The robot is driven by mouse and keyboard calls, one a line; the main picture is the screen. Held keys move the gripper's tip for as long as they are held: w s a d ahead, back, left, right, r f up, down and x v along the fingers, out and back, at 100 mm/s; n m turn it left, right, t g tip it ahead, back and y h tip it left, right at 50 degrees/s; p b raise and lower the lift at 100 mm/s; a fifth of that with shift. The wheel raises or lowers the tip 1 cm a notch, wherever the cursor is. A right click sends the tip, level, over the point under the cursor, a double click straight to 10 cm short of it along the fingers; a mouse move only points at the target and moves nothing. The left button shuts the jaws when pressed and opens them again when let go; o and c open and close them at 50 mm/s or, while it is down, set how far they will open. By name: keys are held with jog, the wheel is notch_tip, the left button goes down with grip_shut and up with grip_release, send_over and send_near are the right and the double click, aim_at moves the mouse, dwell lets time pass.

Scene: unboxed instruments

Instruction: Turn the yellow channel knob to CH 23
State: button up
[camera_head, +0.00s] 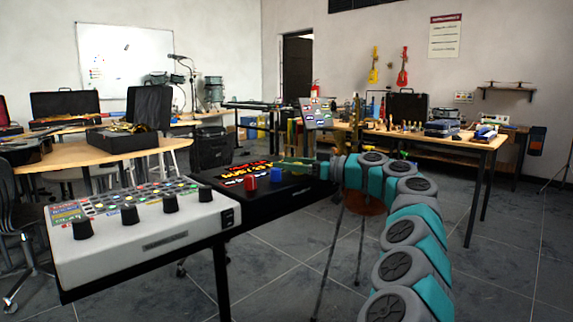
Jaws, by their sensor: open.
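A black device (291,191) with bright yellow, orange and red markings lies on the dark stand in front of me. A red block-like part (250,183) and a blue one (277,175) stand up on its top. I cannot make out a yellow channel knob or any CH 23 mark; it may be hidden or too small. My arm comes in from the lower right and bends left over the device's far right end. My gripper (290,162) is small in view, open, over the back edge of the device. I see nothing held in it.
A white console (150,233) with several black knobs and coloured buttons stands left of the black device. A wooden table (80,153) with open cases is behind at left. Another table (485,143) with instruments is at back right. Grey floor is free at right.

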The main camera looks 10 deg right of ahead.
jog(key=b+v, duration=0.1)
jog(key=v, duration=0.6)
jog(key=shift+s, duration=0.1)
jog(key=shift+d, duration=0.1)
